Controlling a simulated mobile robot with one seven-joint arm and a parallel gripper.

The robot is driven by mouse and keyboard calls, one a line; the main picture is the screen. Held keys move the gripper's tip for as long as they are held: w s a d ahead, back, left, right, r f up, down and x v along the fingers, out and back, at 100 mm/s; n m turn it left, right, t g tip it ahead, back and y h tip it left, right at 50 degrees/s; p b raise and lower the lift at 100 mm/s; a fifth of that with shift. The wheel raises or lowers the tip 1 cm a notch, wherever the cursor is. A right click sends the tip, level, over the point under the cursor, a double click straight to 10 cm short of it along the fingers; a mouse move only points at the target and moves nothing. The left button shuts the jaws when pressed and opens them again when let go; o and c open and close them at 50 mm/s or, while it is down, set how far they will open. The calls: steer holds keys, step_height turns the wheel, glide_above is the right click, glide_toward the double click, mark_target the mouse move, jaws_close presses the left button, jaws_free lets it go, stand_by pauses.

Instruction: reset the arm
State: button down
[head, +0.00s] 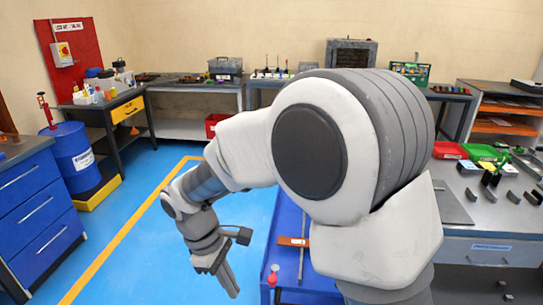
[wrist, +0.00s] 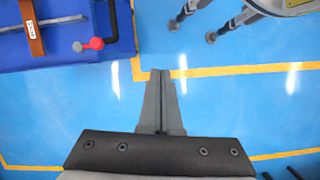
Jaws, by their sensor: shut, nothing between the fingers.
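My gripper (head: 229,284) hangs at the end of my arm, pointing down over the blue floor (head: 150,180) left of a blue bench or cart (head: 286,215). In the wrist view my gripper (wrist: 160,73) has its two dark fingers together, with nothing between them.
The blue cart's top (wrist: 70,52) carries a brown labelled piece (wrist: 33,27) and a red-knobbed lever (wrist: 96,44). Stand-like legs (wrist: 188,10) show at upper right. A blue drum (head: 75,152) and blue drawers (head: 38,205) stand left. A grey workbench (head: 490,215) stands right.

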steer(key=s+d+r+m+t+y, duration=0.1)
steer(key=d+r+m+t+y, duration=0.1)
steer(key=d+r+m, duration=0.7)
steer(key=s+d+r+m+t, duration=0.2)
steer(key=s+d+r, duration=0.2)
steer(key=d, duration=0.2)
steer(key=s+d+r+m+t+y, duration=0.1)
steer(key=s+d+r+m+t, duration=0.1)
steer(key=s+d, duration=0.3)
steer(key=shift+s+d+r+m+p, duration=0.2)
steer(key=shift+d+r+m+p, duration=0.2)
steer(key=shift+d+r+m, duration=0.65)
steer(key=shift+d+f+n, duration=0.2)
steer(key=shift+n, duration=0.15)
